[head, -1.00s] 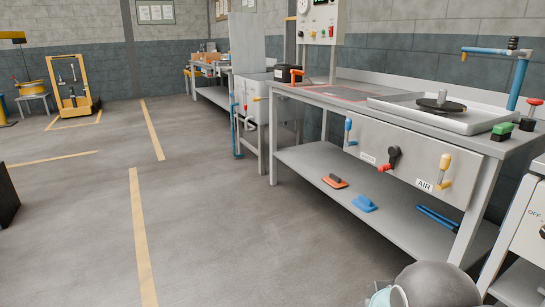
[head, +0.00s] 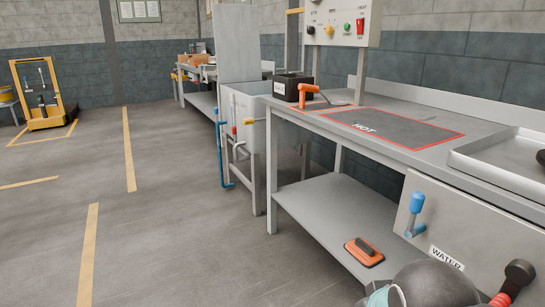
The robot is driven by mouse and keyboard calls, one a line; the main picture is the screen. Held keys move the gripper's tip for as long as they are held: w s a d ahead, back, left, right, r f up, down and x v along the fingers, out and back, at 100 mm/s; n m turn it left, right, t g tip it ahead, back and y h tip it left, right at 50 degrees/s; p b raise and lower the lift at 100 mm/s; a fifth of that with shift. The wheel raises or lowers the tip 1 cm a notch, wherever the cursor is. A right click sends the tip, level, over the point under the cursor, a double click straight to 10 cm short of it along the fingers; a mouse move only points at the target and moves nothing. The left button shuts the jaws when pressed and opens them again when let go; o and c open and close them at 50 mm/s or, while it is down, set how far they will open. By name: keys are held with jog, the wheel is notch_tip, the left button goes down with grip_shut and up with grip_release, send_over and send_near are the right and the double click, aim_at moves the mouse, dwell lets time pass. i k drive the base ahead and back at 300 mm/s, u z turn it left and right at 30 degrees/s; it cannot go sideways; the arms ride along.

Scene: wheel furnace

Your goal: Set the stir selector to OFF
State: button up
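The label over the switch seems to read HEAT. The other labels are too small to read surely, so I cannot tell which control is the stir selector or where it points. My gripper is not in view; only a grey rounded part of my arm shows at the bottom.
A workbench (head: 300,122) with a HOT plate (head: 395,128), an orange-handled item (head: 308,92) and a tray (head: 500,165) fills the right. A blue WATER lever (head: 416,205) is on its front. Floor is clear at left.

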aim_at(311, 30)
jog(key=u, duration=0.05)
jog(key=i, duration=0.8)
jog(key=u, duration=0.85)
jog(key=i, duration=1.15)
jog(key=u, duration=0.15)
